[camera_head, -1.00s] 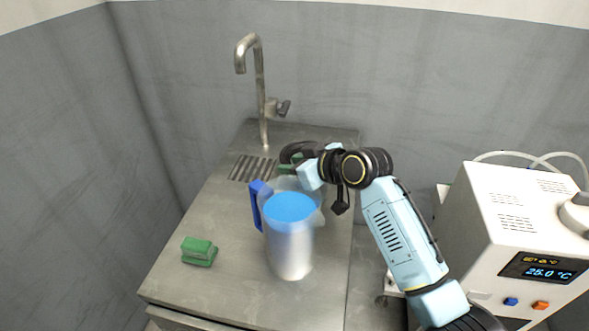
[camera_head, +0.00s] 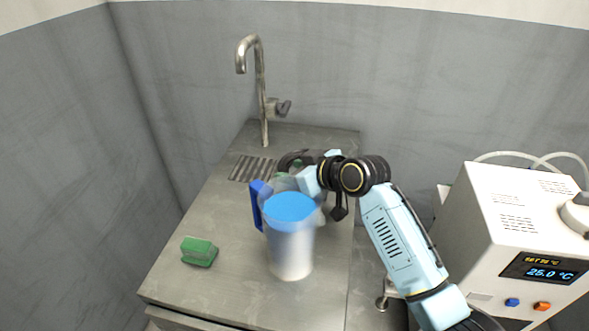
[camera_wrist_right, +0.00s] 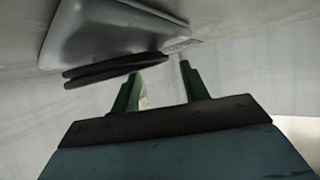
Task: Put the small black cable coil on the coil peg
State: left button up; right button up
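My right gripper (camera_head: 292,169) is behind the pitcher in the head view, partly hidden by it and by my wrist. In the right wrist view its two green fingers (camera_wrist_right: 159,70) stand apart with nothing clearly between them. A flat, dark, two-layered thing (camera_wrist_right: 112,69) lies beside the left fingertip and may be the black cable coil; I cannot tell for sure whether it touches the finger. In the head view a dark curved shape (camera_head: 300,158) shows by the gripper; I cannot tell if it is the coil or my wrist. I see no coil peg. My left gripper is not in view.
A clear pitcher (camera_head: 291,250) with a blue top and blue handle stands close in front of my right gripper. A green sponge (camera_head: 199,252) lies at the counter's (camera_head: 215,290) front left. A tap (camera_head: 262,95) rises behind. A white heating unit (camera_head: 475,245) stands at the right.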

jog(key=shift+o, duration=0.3)
jog(key=shift+d, duration=0.15)
jog(key=shift+r, duration=0.1)
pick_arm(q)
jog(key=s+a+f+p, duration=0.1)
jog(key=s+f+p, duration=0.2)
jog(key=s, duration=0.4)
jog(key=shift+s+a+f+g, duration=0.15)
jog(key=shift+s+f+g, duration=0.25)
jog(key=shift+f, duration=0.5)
pick_arm(e)
jog(key=v, duration=1.2)
jog(key=shift+r, duration=0.5)
